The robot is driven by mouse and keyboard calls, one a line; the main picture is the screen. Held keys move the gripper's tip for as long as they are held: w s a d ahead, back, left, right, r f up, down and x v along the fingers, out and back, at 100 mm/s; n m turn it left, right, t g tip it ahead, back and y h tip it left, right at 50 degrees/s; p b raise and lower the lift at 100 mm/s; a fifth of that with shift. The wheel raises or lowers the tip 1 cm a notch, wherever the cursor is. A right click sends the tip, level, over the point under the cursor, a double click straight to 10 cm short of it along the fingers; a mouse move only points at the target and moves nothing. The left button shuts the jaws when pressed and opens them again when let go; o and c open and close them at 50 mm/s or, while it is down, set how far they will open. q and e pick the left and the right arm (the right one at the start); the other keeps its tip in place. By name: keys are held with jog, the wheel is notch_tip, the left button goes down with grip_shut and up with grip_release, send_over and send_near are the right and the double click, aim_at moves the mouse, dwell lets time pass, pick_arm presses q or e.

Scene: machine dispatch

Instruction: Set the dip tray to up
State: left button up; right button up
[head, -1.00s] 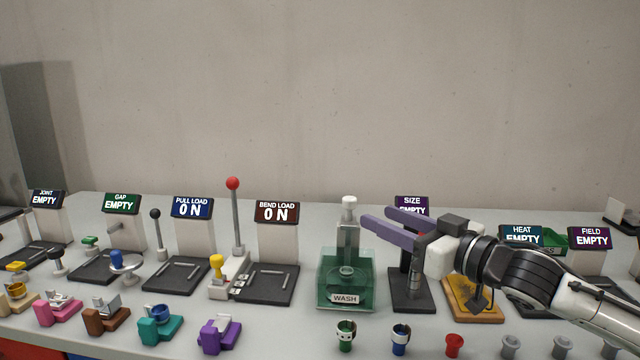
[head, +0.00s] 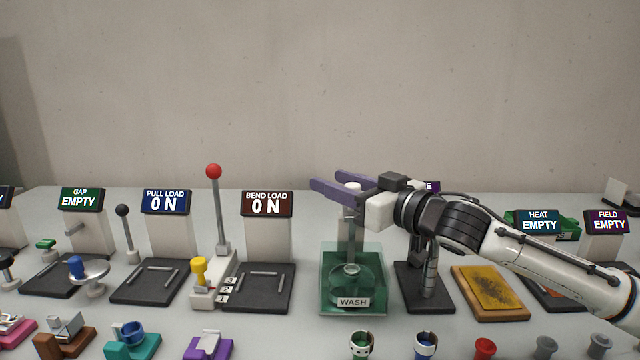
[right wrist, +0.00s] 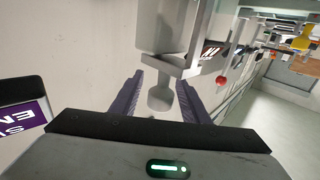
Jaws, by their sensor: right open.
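The dip tray station is a green translucent tank (head: 353,292) labelled WASH, right of centre in the head view. A grey-white post with a knob on top (head: 352,186) rises at its back. A round tray part (head: 350,272) sits low inside the tank. My right gripper (head: 325,188) is at the height of the knob, with its purple fingers open. In the right wrist view the pale knob (right wrist: 160,98) lies between the two open fingers (right wrist: 158,95), with no clear contact. My left gripper is not in view.
The BEND LOAD station with its red-knobbed lever (head: 214,172) stands left of the tank. A dark stand (head: 425,290) and a yellow-brown board (head: 488,290) are to the right. Small cups, such as a green one (head: 361,345), line the front.

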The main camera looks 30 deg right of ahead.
jog(key=c, duration=1)
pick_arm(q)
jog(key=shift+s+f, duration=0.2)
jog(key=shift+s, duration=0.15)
pick_arm(e)
grip_shut()
jog(key=shift+r, duration=0.15)
